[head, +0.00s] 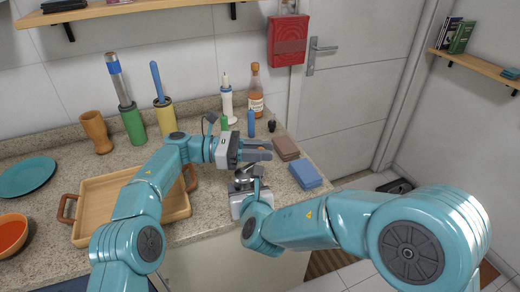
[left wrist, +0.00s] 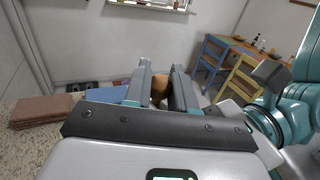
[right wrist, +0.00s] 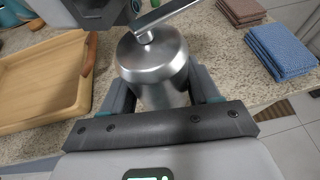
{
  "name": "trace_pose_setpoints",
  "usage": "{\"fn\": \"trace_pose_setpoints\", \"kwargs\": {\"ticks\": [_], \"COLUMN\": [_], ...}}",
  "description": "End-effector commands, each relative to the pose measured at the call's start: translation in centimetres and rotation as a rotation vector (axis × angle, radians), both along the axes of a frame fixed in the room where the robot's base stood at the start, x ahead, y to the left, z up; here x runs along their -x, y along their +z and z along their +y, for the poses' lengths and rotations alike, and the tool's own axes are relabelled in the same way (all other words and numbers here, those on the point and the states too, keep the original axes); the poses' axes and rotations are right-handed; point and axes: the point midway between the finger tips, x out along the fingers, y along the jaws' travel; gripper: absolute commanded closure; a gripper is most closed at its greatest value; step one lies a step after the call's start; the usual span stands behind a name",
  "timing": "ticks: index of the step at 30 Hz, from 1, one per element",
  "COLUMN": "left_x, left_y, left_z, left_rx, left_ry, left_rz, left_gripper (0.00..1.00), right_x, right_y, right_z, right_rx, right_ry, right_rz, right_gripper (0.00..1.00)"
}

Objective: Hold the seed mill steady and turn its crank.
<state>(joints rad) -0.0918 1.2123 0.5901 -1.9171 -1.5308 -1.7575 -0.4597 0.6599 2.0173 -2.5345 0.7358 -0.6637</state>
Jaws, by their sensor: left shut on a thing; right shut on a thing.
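The seed mill is a shiny metal cylinder (right wrist: 152,72) with a flat crank arm (right wrist: 170,14) on top, seen in the right wrist view. It stands upright between the fingers of my right gripper (right wrist: 165,85), which is shut on its body. In the head view the mill (head: 240,184) is small and partly hidden by my grippers near the counter's front edge. My left gripper (head: 268,150) is above the mill. In the left wrist view its fingers (left wrist: 160,80) are shut on the brown crank knob (left wrist: 159,90).
A wooden tray (head: 88,231) lies left of the mill. A brown cloth stack (head: 285,147) and a blue cloth stack (head: 305,174) lie to the right, near the counter's edge. A bottle (head: 255,92) and several upright items stand behind.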

Motion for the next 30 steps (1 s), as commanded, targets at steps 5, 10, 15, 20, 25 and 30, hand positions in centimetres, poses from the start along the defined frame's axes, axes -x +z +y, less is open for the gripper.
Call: {"fn": "trace_pose_setpoints", "kwargs": {"ticks": [5, 10, 15, 20, 25, 30], "left_x": [0.1, 0.1, 0.1, 0.0, -0.3, -0.8], "left_y": [0.0, 0.0, 0.0, 0.0, -0.1, -0.1], "left_z": [-0.1, -0.1, -0.1, 0.2, 2.8, 5.6], "left_rx": [-0.001, -0.001, -0.001, -0.001, -0.001, 0.000], "left_ry": [-0.007, -0.007, -0.005, -0.004, 0.000, -0.003], "left_rz": [0.000, 0.000, 0.000, 0.000, -0.001, -0.003], "left_gripper": [1.00, 0.54, 0.54, 0.54, 0.54, 0.54], "right_x": [0.0, -0.1, -0.1, -0.1, -0.1, -0.1], "right_y": [0.0, 0.0, 0.0, 0.0, 0.1, 0.1], "right_z": [0.0, 0.0, 0.0, 0.0, 0.0, 0.0], "right_rx": [0.002, 0.002, 0.001, 0.001, 0.001, 0.001], "right_ry": [0.000, 0.000, -0.001, -0.001, -0.001, -0.001], "right_rz": [-0.001, -0.001, -0.001, -0.001, -0.002, -0.002], "right_gripper": [0.84, 0.84, 0.84, 0.84, 0.84, 0.84]}}
